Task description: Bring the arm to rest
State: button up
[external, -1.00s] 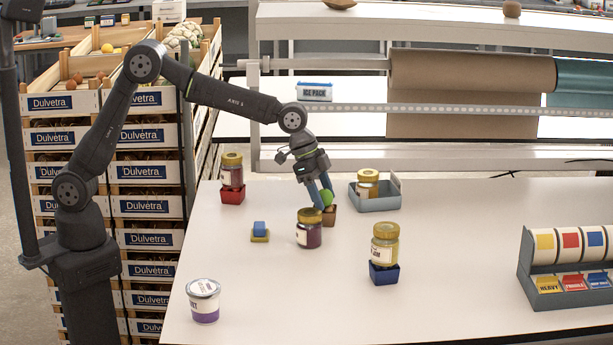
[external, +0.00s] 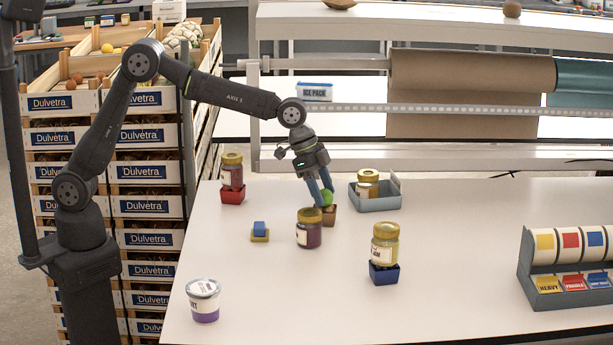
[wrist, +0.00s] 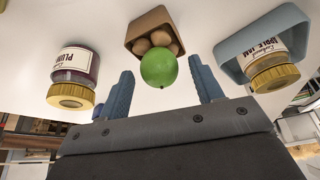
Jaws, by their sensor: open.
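My gripper (external: 319,188) is open above the white table, its two blue fingers pointing down on either side of a green lime (external: 327,197). In the wrist view the fingers stand apart with the lime (wrist: 159,69) between and beyond them, and gaps show on both sides. The lime rests at a small brown box (external: 329,215) that holds several brown eggs, seen in the wrist view (wrist: 160,40). A plum jam jar (external: 309,230) stands in front of the box, partly hiding it.
A jar in a grey-blue tray (external: 375,203) stands right of my gripper. Another jar (external: 385,245) sits on a dark blue box. The right middle of the table is clear.

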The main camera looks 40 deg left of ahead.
jog(key=v, duration=1.1)
jog(key=x, duration=1.2)
jog(key=shift+s+a+f, duration=0.1)
jog(key=shift+a+f, duration=0.05)
jog(key=shift+f, duration=0.1)
jog(key=r, duration=0.5)
jog(key=shift+s+r, duration=0.1)
jog(key=shift+s, duration=0.2)
jog(key=s+d+r, duration=0.2)
jog(key=s+r, duration=0.4)
jog(key=s, duration=0.5)
jog(key=s+d+f+m+g, duration=0.1)
jog(key=s+d+f, duration=0.15)
jog(key=d, duration=0.55)
jog(key=s+d+f+m, duration=0.1)
jog(key=s+d+f, duration=0.1)
jog(key=s+d, duration=0.35)
jog(key=w+d+f, duration=0.1)
jog(key=w+f, duration=0.1)
jog(key=w, duration=0.2)
jog(key=w+f, duration=0.2)
jog(key=w, duration=0.2)
jog(key=w+d+f, duration=0.1)
jog(key=w+f, duration=0.1)
jog(key=w, duration=0.2)
jog(key=shift+d+f, duration=0.35)
jog(key=shift+f, duration=0.05)
jog(key=shift+w+f, duration=0.35)
jog(key=shift+f, duration=0.15)
jog(key=shift+o, duration=0.4)
